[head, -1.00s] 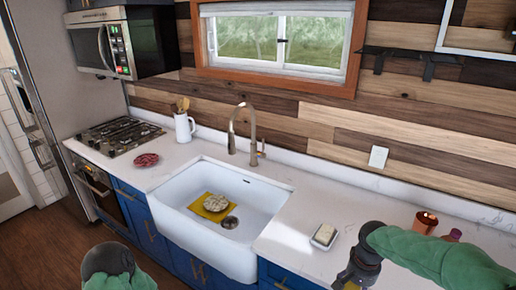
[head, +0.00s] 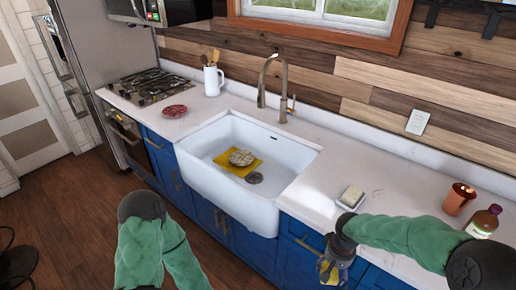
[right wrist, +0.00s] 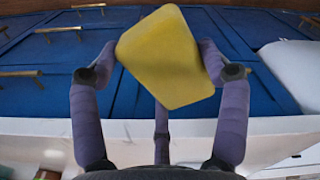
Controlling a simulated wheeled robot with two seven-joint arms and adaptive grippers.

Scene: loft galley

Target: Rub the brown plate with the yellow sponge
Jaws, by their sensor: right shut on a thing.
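The yellow sponge (right wrist: 170,55) is a squarish block held between the fingers of my right gripper (right wrist: 162,62). In the head view my right gripper (head: 332,268) hangs in front of the blue cabinets, below the counter edge and right of the sink, with a bit of yellow showing. A round, pale brownish patterned piece (head: 242,158), perhaps the brown plate, lies in the white sink (head: 205,172) on a flat yellow square (head: 222,162). The sponge is well apart from it. My left arm shows at the lower left; its gripper is out of view.
A tall faucet (head: 284,75) stands behind the sink. A small red dish (head: 174,111) and a white utensil jug (head: 212,80) are left of it. A butter dish (head: 350,197), copper cup (head: 459,198) and bottle (head: 484,222) stand on the right counter.

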